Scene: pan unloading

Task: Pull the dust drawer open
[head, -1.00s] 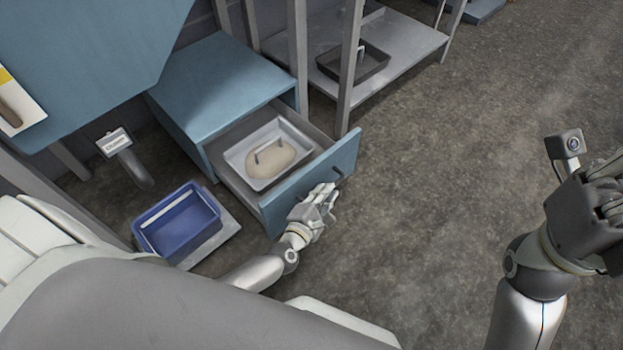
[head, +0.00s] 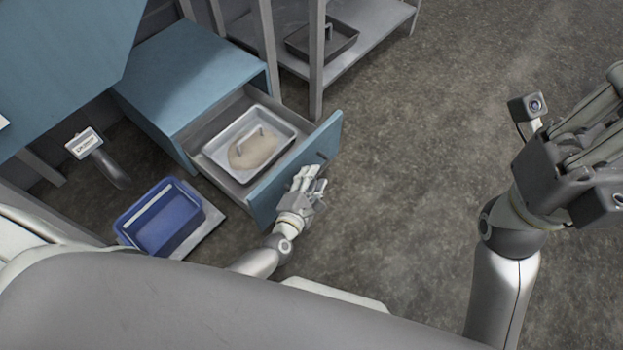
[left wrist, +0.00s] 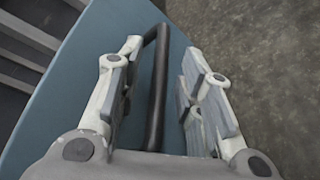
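The dust drawer is partly out of its blue cabinet (head: 195,85); its blue front panel (head: 285,185) stands clear of the cabinet. Inside it lies a grey metal pan (head: 222,157) with a pale heap of dust (head: 254,151) and a small handle. My left gripper (head: 310,178) is at the outer side of the drawer front. In the left wrist view its fingers stand apart on both sides of the black bar handle (left wrist: 158,85), with gaps beside the bar. My right gripper (head: 600,130) is raised at the right, partly cut off by the frame edge, away from the drawer.
A blue bin (head: 160,218) stands on a pale base left of the drawer. A small labelled post (head: 88,145) is behind it. A metal shelf (head: 385,35) with a dark tray (head: 321,42) stands beyond the cabinet. The concrete floor (head: 420,150) right of the drawer is clear.

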